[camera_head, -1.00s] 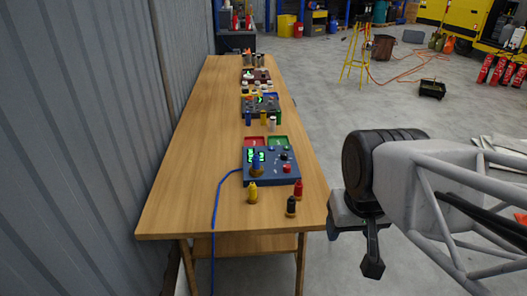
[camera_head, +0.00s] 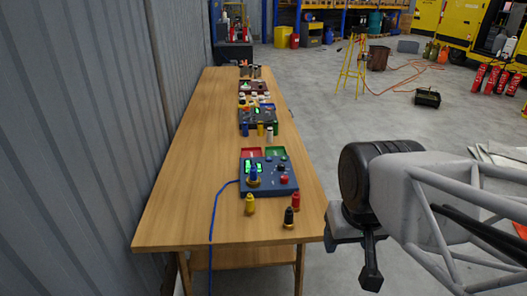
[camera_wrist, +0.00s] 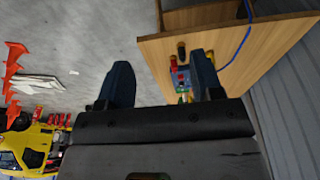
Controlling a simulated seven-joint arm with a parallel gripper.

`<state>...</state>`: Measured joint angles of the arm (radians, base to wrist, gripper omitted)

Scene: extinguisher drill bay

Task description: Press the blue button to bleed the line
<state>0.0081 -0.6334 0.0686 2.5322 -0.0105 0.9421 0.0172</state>
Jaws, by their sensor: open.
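A blue control box (camera_head: 268,180) sits on the wooden table's near half, with lit green displays at its left. A round blue knob or button (camera_head: 253,174) stands on its left part. A red button (camera_head: 283,180) and small dark knobs are on its right part. My gripper (camera_head: 370,262) hangs off the table's right edge, apart from the box, pointing down. In the wrist view my gripper (camera_wrist: 163,82) has its two dark fingers spread with nothing between them. The box (camera_wrist: 182,76) shows small beyond the right finger and is partly hidden.
Yellow (camera_head: 250,204), black (camera_head: 289,217) and red (camera_head: 295,201) bottle-like pieces stand in front of the box. A blue cable (camera_head: 215,212) runs off the front edge. More boxes stand farther back. A corrugated wall (camera_head: 80,130) borders the left; the table's left side is clear.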

